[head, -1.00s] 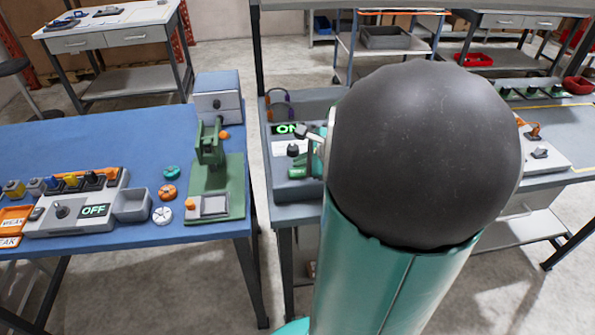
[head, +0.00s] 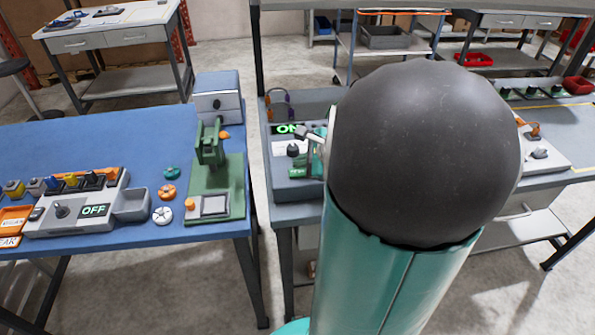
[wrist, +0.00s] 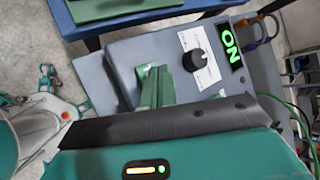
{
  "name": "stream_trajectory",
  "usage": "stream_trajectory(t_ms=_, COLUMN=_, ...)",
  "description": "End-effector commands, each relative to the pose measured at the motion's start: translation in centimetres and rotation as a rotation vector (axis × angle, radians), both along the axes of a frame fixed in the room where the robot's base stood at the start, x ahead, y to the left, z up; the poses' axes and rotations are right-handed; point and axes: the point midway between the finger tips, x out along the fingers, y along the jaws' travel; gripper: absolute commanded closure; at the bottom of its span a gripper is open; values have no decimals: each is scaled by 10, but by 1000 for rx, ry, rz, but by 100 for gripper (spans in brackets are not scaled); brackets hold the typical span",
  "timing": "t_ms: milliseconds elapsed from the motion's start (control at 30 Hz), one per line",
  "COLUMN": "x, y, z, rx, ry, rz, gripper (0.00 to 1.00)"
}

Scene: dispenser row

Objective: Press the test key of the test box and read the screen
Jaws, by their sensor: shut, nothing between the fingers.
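The grey box with a lit green ON screen (head: 284,129), which I take for the test box, stands on the bench right of the blue table. In the wrist view the box (wrist: 125,55) shows a black knob (wrist: 193,60), a white label and the ON screen (wrist: 229,45). My gripper (wrist: 152,72) is shut and empty, its green fingers over the box's top beside the knob. I cannot tell whether they touch the box. No test key is clearly visible; my gripper and wrist hide part of the top. In the head view my arm covers the box's right side.
The blue table (head: 130,150) holds a green clamp fixture (head: 212,165), a grey unit with an OFF screen (head: 95,210) and several coloured knobs.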

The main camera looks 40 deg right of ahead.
Motion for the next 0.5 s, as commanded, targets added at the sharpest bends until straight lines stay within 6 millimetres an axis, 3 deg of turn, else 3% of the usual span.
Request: stream_trajectory(t_ms=500, x=0, y=0, z=-7, rx=1, ry=0, rz=-1, gripper=100)
